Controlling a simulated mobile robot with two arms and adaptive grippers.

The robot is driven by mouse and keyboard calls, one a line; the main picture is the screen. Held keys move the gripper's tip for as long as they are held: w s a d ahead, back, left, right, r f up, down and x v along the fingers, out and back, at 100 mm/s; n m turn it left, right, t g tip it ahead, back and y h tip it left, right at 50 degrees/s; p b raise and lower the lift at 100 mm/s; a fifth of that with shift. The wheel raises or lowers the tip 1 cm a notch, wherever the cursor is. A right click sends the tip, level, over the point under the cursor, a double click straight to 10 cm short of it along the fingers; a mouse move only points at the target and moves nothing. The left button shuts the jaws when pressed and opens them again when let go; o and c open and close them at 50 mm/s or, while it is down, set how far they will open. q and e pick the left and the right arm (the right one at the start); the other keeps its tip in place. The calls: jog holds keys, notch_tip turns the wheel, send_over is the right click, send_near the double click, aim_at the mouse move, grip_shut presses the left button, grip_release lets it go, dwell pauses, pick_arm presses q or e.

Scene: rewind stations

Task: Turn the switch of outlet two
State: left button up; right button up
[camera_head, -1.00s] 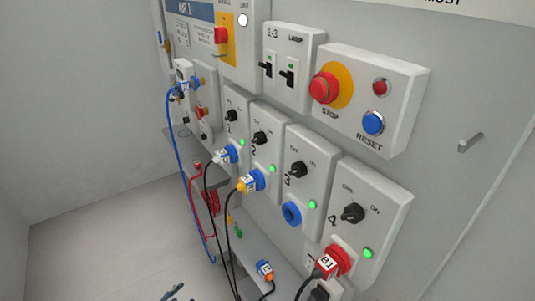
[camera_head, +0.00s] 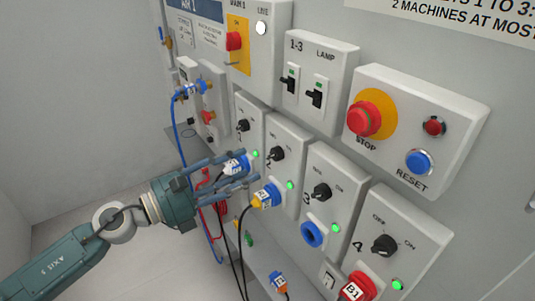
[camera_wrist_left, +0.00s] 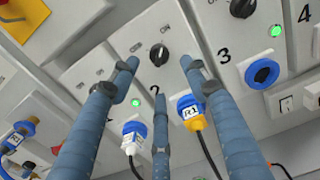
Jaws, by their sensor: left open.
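The switch of outlet two (camera_head: 277,153) is a black rotary knob on a white panel, above a lit green lamp and a socket holding a blue and yellow plug (camera_head: 266,195). My left gripper (camera_head: 250,170) is open and empty, its fingers pointing at the panels, left of and lower than the knob in the head view. In the left wrist view the knob (camera_wrist_left: 160,54) shows between and beyond the two upper fingertips, apparently untouched. The third finger lies below it near the printed 2. The fingers hide parts of the panel. My right gripper is not in view.
Outlet one's blue and white plug (camera_head: 237,164) sits close by the fingers. Outlet three's knob (camera_head: 321,192) and outlet four's knob (camera_head: 384,246) are to the right. The red stop button (camera_head: 364,119) and lamp switches (camera_head: 316,96) are above. Cables hang below.

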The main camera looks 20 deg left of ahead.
aim_at(271, 157)
pick_arm(q)
jog(key=p+x, duration=0.2)
jog(key=x, duration=0.1)
jog(key=p+x, duration=0.1)
jog(key=x, duration=0.3)
jog(key=shift+w+r+p, duration=0.15)
jog(key=shift+r+p, duration=0.05)
jog(key=shift+p, duration=0.15)
jog(key=shift+w+d+f, duration=0.15)
jog(key=shift+w+d, duration=0.05)
jog(key=shift+d, duration=0.05)
jog(key=c, duration=1.1)
jog(key=shift+c, duration=0.3)
